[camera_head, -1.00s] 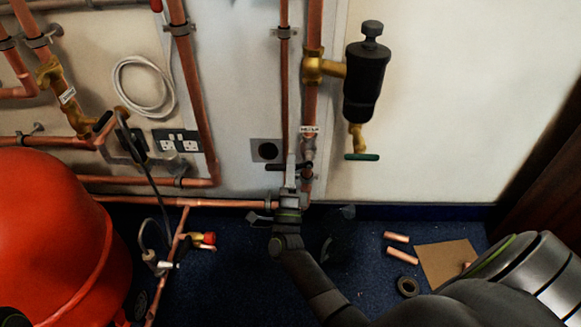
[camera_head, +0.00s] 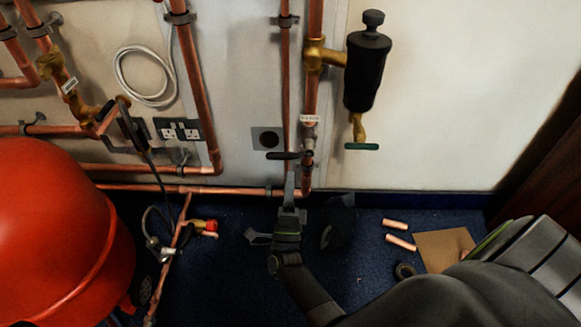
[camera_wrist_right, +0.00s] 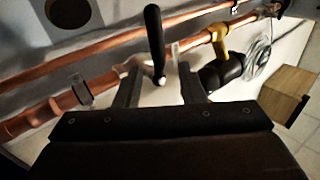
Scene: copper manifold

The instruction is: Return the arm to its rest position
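My right gripper (camera_head: 289,190) is low in front of the wall, below a black lever handle (camera_head: 284,155) on the copper pipework. In the head view its fingers are nearly edge-on. In the right wrist view the two fingers of the gripper (camera_wrist_right: 160,86) stand apart with nothing held between them. The black lever (camera_wrist_right: 154,40) shows beyond and between the fingertips, apparently clear of them. My right arm comes in from the lower right. My left gripper is not in view.
A red tank (camera_head: 60,235) stands at left. A black air vent (camera_head: 368,75) hangs on the pipe above right. Loose copper pieces (camera_head: 400,242), a tape roll (camera_head: 405,271) and cardboard (camera_head: 440,258) lie on the blue floor. Copper pipes (camera_head: 140,188) run low along the wall.

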